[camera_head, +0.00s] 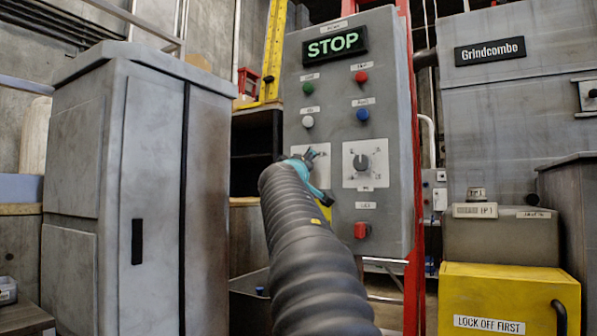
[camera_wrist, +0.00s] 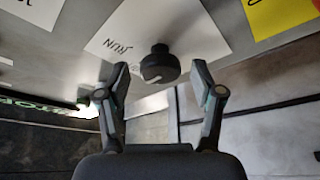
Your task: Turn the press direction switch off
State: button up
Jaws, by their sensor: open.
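A grey control panel (camera_head: 397,130) carries two rotary switches on white plates. The left plate (camera_head: 324,151) is largely covered by my gripper (camera_head: 310,162), and its knob is hard to make out. The right rotary switch (camera_head: 361,162) is in plain view. The wrist view shows a round black knob (camera_wrist: 159,64) on a white plate (camera_wrist: 185,28) with the word RUN. My gripper (camera_wrist: 161,77) is open, its fingertips on either side of this knob. Contact cannot be told. The small labels do not show which switch sets press direction.
A lit green STOP display (camera_head: 335,46) tops the panel. Below are green (camera_head: 308,88), red (camera_head: 361,77), white (camera_head: 308,121) and blue (camera_head: 363,114) buttons, and a red switch (camera_head: 361,230) lower down. A grey cabinet (camera_head: 150,190) stands left, a yellow box (camera_head: 508,290) right.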

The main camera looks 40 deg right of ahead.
jog(key=v, duration=1.1)
jog(key=shift+s, duration=0.1)
jog(key=s+a+f+g+y, duration=0.1)
jog(key=f+g+y, duration=0.1)
jog(key=f, duration=0.7)
jog(key=s+a+f+m+g+y, duration=0.1)
jog(key=s+a+f+g+y, duration=0.1)
jog(key=f, duration=0.8)
jog(key=s+a+f+g+y, duration=0.1)
jog(key=f+g+y, duration=0.15)
jog(key=f, duration=0.65)
jog(key=s+a+f+y, duration=0.4)
jog(key=s+a+f, duration=0.5)
jog(key=a+f, duration=0.2)
jog(key=s+a+f+g+y, duration=0.1)
jog(key=s+a+f+y, duration=0.4)
jog(key=s+a+f, duration=0.4)
jog(key=a+f, duration=0.2)
jog(key=a, duration=0.1)
jog(key=shift+s+a+f+n, duration=0.3)
jog(key=shift+a, duration=0.05)
